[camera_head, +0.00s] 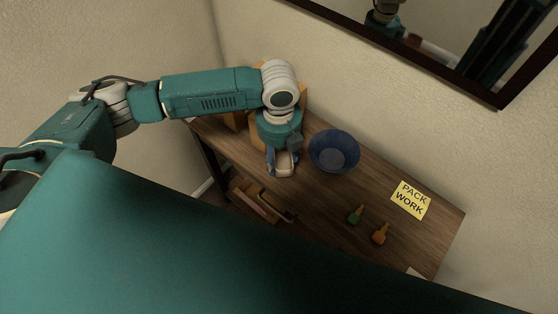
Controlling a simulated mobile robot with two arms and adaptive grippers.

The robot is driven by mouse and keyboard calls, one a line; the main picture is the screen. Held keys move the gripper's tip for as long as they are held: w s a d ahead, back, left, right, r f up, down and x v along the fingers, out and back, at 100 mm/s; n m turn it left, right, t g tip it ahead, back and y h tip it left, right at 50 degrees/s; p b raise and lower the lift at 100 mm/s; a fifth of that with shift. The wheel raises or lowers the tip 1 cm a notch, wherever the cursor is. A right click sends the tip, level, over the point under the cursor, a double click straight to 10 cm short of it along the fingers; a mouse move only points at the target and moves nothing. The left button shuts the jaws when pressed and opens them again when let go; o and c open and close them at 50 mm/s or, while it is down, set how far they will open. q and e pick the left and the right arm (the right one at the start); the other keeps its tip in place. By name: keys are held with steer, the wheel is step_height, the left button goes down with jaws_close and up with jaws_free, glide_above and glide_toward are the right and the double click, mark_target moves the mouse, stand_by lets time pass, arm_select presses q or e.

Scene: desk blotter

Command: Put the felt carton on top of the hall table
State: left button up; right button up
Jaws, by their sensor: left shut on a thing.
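The hall table (380,195) is a brown wooden table against the wall, seen from above at a slant. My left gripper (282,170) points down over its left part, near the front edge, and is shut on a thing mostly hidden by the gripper. A tan-orange box-like thing (257,132), which looks like the felt carton, shows behind and beside my left wrist. My arm hides much of it, and I cannot tell whether it rests on the tabletop. My right gripper is not in view.
A dark blue bowl (334,152) stands just right of my left gripper. Items (256,203) show below the tabletop. A framed mirror (450,40) hangs above.

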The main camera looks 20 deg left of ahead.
mark_target(279, 163)
arm_select(q)
steer(key=shift+f, duration=1.95)
steer(key=shift+s, duration=0.1)
steer(key=shift+f, duration=0.15)
steer(key=o, duration=0.6)
steer(key=shift+o, duration=0.2)
step_height(279, 163, up, 12)
steer(key=b, duration=0.2)
steer(key=shift+r, duration=0.2)
